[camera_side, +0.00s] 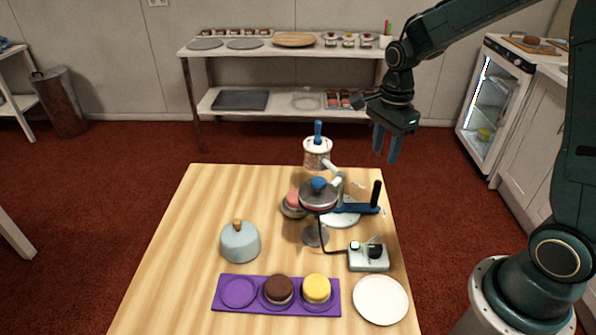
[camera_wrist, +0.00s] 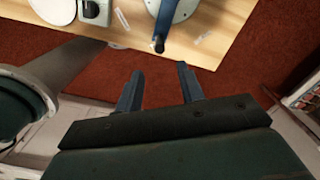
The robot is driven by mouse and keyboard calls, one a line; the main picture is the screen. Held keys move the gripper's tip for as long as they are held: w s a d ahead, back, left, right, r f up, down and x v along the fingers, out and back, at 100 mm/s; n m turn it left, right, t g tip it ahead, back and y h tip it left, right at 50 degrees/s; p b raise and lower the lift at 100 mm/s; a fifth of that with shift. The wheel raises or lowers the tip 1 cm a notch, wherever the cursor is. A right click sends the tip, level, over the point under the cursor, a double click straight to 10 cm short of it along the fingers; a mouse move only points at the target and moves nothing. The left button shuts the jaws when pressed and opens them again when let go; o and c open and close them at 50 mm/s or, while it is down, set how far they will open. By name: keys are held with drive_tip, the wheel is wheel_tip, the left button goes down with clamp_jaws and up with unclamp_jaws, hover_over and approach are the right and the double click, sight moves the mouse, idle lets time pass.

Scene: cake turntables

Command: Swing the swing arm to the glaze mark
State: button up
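The swing arm (camera_side: 357,208) is a blue bar over a white round base (camera_side: 341,219) on the table's right side. Its upright black handle (camera_side: 376,193) stands at the bar's right end. In the wrist view the blue bar (camera_wrist: 165,20) ends in the dark handle (camera_wrist: 158,44) near the table edge. Small pale marks lie on the table around the base, one (camera_wrist: 205,37) clear in the wrist view; I cannot read which is the glaze mark. My gripper (camera_side: 386,155) is open and empty, above and apart from the handle. Its two blue fingers (camera_wrist: 160,72) point towards the table.
A stand with a blue-knobbed round top (camera_side: 319,196) partly hides the base. A blue-handled pot (camera_side: 317,152) stands behind, a switch box (camera_side: 368,258) and white plate (camera_side: 380,300) in front. A purple tray (camera_side: 230,306) holds cakes; a grey dome (camera_side: 240,243) stands left.

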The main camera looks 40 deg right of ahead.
sight(379, 182)
drive_tip(key=shift+f, duration=0.1)
drive_tip(key=shift+f, duration=4.7)
drive_tip(key=shift+c, duration=0.2)
drive_tip(key=shift+r, duration=0.1)
drive_tip(key=c, duration=0.7)
drive_tip(key=shift+c, duration=0.2)
drive_tip(key=shift+w, duration=0.1)
drive_tip(key=shift+w+d, duration=0.8)
drive_tip(key=shift+w, duration=0.35)
drive_tip(key=shift+w, duration=0.1)
